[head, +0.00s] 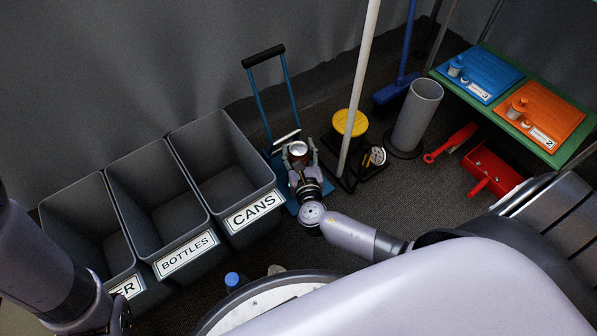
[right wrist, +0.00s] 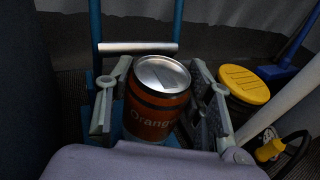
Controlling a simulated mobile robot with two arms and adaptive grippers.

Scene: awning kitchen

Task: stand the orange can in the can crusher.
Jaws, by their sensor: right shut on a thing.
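The orange can (right wrist: 155,122) is upright with its silver lid up, and its lid also shows in the head view (head: 298,148). My right gripper (head: 299,155) is shut on it, with one finger on each side in the right wrist view. The can crusher (head: 291,97) has a blue frame, a black-gripped handle and a blue base. Its metal bar (right wrist: 137,47) is just behind the can. The can is at the crusher's base, but its bottom is hidden, so I cannot tell whether it touches. My left arm is at lower left; its gripper is not visible.
The CANS bin (head: 222,170) stands left of the crusher, with the BOTTLES bin (head: 158,205) beyond it. A yellow-lidded container (head: 350,123) and a pale pole (head: 361,75) stand close on the right. A grey cylinder (head: 417,112) is farther right. A blue-capped bottle (head: 234,281) is near my base.

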